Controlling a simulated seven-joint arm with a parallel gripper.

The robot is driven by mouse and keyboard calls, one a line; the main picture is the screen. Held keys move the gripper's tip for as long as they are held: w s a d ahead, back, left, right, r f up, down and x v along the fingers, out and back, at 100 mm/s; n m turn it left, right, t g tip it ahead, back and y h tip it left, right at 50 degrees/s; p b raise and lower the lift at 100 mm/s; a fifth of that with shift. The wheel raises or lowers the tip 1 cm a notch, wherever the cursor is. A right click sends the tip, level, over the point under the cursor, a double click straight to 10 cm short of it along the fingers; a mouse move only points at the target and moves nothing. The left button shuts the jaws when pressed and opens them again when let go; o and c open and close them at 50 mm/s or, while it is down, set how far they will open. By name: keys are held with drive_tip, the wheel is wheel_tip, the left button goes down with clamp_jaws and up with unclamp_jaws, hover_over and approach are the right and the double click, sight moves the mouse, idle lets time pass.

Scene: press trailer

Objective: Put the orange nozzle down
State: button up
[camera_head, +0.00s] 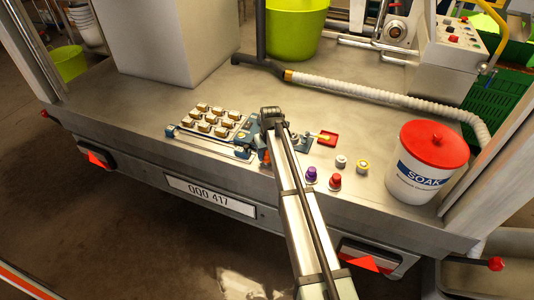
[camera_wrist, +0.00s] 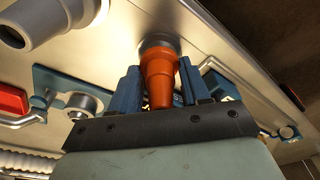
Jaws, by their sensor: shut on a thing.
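The orange nozzle (camera_wrist: 161,73) is a stepped, tapered piece that stands between the blue fingers of my gripper (camera_wrist: 160,88) in the wrist view. My gripper is shut on it. A grey metal ring or disc shows at the nozzle's far end, against the metal deck; I cannot tell whether they touch. In the head view, my gripper (camera_head: 266,150) is low over the deck near its front edge, and only a small orange patch of the nozzle (camera_head: 265,156) shows beside the arm. The arm hides the rest.
A rack of several brown-topped pieces (camera_head: 211,121) stands left of my gripper. The metal deck (camera_head: 200,90) is clear behind the rack.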

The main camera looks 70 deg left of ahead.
sight(269, 160)
drive_tip(key=o, duration=1.2)
drive_tip(key=shift+f, duration=0.1)
drive_tip(key=r, duration=0.4)
drive_tip(key=d+r, duration=0.1)
drive_tip(key=r, duration=0.7)
drive_tip(key=shift+d+r, duration=0.1)
drive_tip(key=shift+d, duration=0.3)
